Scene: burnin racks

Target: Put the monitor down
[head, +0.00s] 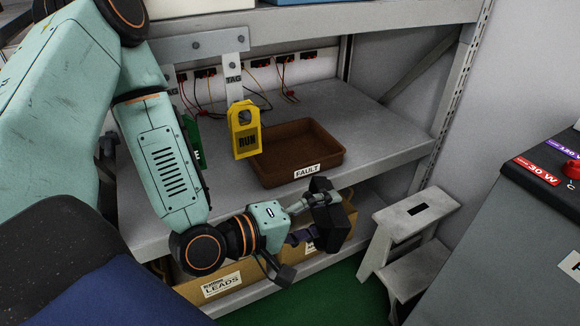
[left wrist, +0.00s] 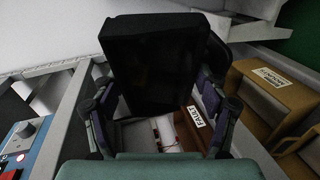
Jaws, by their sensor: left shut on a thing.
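The black monitor (head: 338,228) is in the grip of my left gripper (head: 312,215), in front of the shelf's front edge in the head view. In the left wrist view the dark monitor (left wrist: 155,62) fills the space between the two fingers of my left gripper (left wrist: 160,100), which is shut on it. It appears held in the air, clear of the shelf. The gripper covers part of it in the head view. My right gripper is in neither view.
A brown tray (head: 326,157) labelled FAULT stands on the grey shelf (head: 385,135). A yellow RUN tag (head: 245,130) hangs left of it. Cardboard boxes (head: 225,280) sit below. A grey step stool (head: 408,225) and a control console (head: 510,230) stand at the right. The shelf right of the tray is bare.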

